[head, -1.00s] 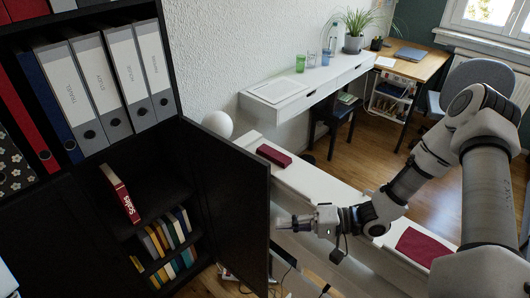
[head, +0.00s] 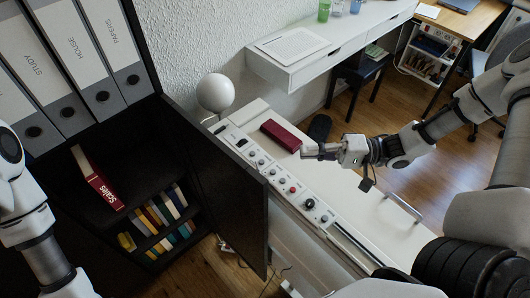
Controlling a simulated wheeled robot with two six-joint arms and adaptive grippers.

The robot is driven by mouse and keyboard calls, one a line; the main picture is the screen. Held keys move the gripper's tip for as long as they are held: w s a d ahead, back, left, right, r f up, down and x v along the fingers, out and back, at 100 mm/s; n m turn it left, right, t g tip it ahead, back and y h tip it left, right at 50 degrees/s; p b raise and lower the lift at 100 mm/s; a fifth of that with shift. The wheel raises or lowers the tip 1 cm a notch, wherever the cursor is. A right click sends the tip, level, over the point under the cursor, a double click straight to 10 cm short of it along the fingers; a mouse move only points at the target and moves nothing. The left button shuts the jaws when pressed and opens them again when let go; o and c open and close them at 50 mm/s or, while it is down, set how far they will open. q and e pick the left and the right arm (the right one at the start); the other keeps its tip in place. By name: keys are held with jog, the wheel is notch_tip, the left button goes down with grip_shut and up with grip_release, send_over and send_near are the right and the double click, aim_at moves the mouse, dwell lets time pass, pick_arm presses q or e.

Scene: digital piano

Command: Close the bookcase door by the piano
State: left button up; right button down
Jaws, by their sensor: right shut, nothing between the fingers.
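The black bookcase door (head: 232,190) stands open. It is hinged at the bookcase's right side and swung out, its free edge beside the white digital piano (head: 375,215). The bookcase (head: 130,150) has an open lower compartment with a red book (head: 98,182) and several small coloured books. My right gripper (head: 308,151) is shut and empty. It appears over the piano, right of the door and apart from it, near a dark red box (head: 281,134). My left arm shows at the left edge, but its gripper is outside the picture.
White binders (head: 60,75) fill the shelf above. A white round lamp (head: 215,92) stands behind the door. A white desk (head: 330,45) runs along the wall, with a dark stool (head: 357,80) under it. Cables lie on the floor below the door. Wooden floor shows right of the piano.

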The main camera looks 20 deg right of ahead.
jog(key=a, duration=0.7)
jog(key=w+a, duration=0.1)
jog(key=a, duration=0.3)
jog(key=shift+a+r, duration=0.1)
jog(key=shift+a, duration=0.3)
jog(key=shift+w, duration=0.25)
jog(key=shift+s, duration=0.15)
